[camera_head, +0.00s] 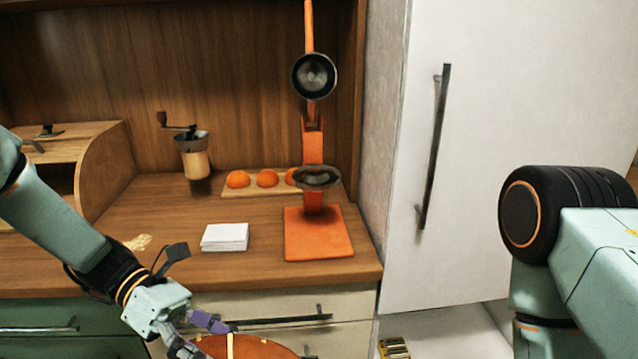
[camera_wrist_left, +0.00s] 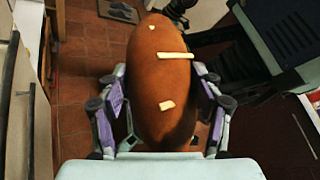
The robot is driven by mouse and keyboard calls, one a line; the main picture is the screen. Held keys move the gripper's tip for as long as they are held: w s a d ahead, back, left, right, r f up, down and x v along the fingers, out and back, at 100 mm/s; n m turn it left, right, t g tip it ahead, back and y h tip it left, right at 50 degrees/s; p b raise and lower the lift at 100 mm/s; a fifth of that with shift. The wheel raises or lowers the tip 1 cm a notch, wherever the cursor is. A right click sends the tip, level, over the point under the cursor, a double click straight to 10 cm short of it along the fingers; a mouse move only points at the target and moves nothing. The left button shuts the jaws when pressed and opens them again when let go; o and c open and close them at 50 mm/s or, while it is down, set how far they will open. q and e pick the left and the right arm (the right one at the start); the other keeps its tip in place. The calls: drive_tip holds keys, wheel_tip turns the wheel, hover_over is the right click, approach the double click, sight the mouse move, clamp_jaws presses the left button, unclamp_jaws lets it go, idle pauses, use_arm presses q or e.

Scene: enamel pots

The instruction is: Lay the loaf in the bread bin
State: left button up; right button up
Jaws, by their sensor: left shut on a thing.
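The loaf (camera_wrist_left: 160,75) is brown and oval with pale marks on its crust. In the left wrist view my left gripper (camera_wrist_left: 165,120) is shut on it, with a purple-padded finger on each side. In the head view the loaf (camera_head: 245,346) shows only in part at the bottom edge, in front of the drawers and below the counter top. My left gripper (camera_head: 205,335) is beside it there. The wooden bread bin (camera_head: 105,165) stands at the left of the counter, with a curved side and a dark opening, partly hidden by my left arm. My right gripper is out of view.
On the counter (camera_head: 180,255) stand a coffee grinder (camera_head: 194,158), a white stack (camera_head: 225,237), and an orange stand (camera_head: 318,235) with hanging pans. A white cabinet (camera_head: 470,130) bounds the right.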

sight(218, 338)
use_arm(q)
drive_tip(key=n+t, duration=0.1)
drive_tip(key=w+n+t+h, duration=0.1)
drive_tip(key=shift+t, duration=0.4)
drive_tip(key=w+f+n+t+b, duration=0.1)
drive_tip(key=n+t, duration=0.1)
drive_tip(key=w+a+f+n+t+b, duration=0.1)
drive_tip(key=n+t, duration=0.1)
drive_tip(key=t, duration=0.1)
drive_tip(key=w+f+n+t, duration=0.1)
drive_tip(key=n+t, duration=0.1)
drive_tip(key=n, duration=0.1)
drive_tip(key=shift+a+t+y+b, duration=0.3)
drive_tip(key=shift+a+t+b, duration=0.05)
drive_tip(key=shift+t+b, duration=0.05)
drive_tip(key=a+f+n+t+b, duration=0.1)
drive_tip(key=a+f+n+t+y, duration=0.1)
drive_tip(key=f, duration=0.1)
drive_tip(key=f+n+t+y+b, duration=0.1)
drive_tip(key=f, duration=0.1)
drive_tip(key=shift+s+a+t+b, duration=0.15)
drive_tip(key=shift+a+t+b, duration=0.15)
drive_tip(key=shift+a, duration=0.1)
